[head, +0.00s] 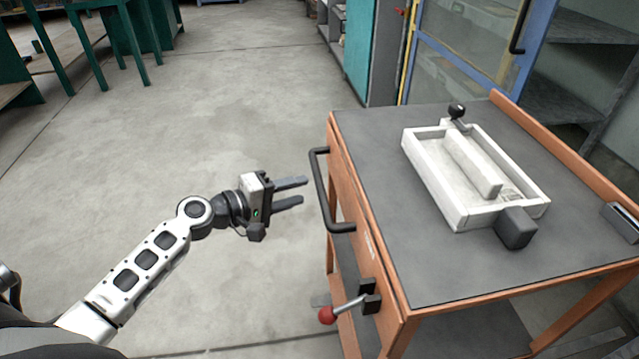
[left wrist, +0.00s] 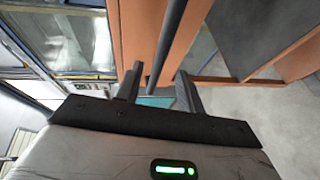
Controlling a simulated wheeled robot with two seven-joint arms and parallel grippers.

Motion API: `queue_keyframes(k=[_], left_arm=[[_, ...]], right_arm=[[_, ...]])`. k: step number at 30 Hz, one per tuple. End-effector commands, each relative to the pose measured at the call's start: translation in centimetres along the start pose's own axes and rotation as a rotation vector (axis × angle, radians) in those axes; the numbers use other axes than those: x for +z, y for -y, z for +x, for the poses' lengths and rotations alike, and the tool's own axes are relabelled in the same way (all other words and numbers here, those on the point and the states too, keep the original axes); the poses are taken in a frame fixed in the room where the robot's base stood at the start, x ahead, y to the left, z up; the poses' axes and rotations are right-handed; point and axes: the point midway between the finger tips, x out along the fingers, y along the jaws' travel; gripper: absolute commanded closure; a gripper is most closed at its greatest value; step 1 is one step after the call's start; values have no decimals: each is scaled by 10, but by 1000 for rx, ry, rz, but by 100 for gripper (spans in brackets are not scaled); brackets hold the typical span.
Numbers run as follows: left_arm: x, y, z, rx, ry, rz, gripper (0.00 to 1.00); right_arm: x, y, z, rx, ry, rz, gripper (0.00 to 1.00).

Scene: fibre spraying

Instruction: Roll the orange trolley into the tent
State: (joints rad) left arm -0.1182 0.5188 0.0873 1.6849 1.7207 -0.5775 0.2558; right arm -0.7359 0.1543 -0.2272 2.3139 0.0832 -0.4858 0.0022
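The orange trolley (head: 365,235) stands at the right in the head view, with a dark grey top and a black bar handle (head: 322,195) on its left side. My left gripper (head: 304,191) is open and empty, its two fingers pointing at the handle from the left, with a small gap in the head view. In the left wrist view the dark handle bar (left wrist: 168,40) shows ahead, between the lines of the open fingers (left wrist: 157,85), and the orange trolley frame (left wrist: 135,35) lies behind it. My right gripper is not in view. No tent can be made out.
A white tray (head: 432,192) with a white block lies on the trolley top. A lever with a red knob (head: 327,315) sticks out low on the trolley's left side. Green-legged furniture (head: 125,40) stands at the back left. The floor (head: 230,110) between is clear.

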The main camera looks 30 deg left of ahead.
Motion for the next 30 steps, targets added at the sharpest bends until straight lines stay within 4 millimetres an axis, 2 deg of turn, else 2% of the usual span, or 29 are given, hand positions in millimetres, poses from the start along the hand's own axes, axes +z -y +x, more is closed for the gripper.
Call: queue_keyframes(k=[3, 9, 15, 22, 23, 24, 27, 30], left_arm=[[0, -2, 26, 3, 0, 0, 62], [0, 0, 54, 1, 0, 0, 62], [0, 0, 64, 0, 0, 1, 62], [1, 0, 64, -1, 1, 1, 62], [1, 0, 64, -1, 1, 1, 65], [1, 0, 64, -1, 1, 1, 76], [1, 0, 64, -1, 1, 1, 100], [1, 0, 64, -1, 1, 1, 100]], right_arm=[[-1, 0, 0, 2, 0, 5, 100], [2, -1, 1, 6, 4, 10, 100], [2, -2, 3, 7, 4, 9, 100], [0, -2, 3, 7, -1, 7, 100], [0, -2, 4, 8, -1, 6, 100], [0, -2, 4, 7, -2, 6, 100], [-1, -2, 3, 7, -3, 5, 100], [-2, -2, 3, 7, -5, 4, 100]])
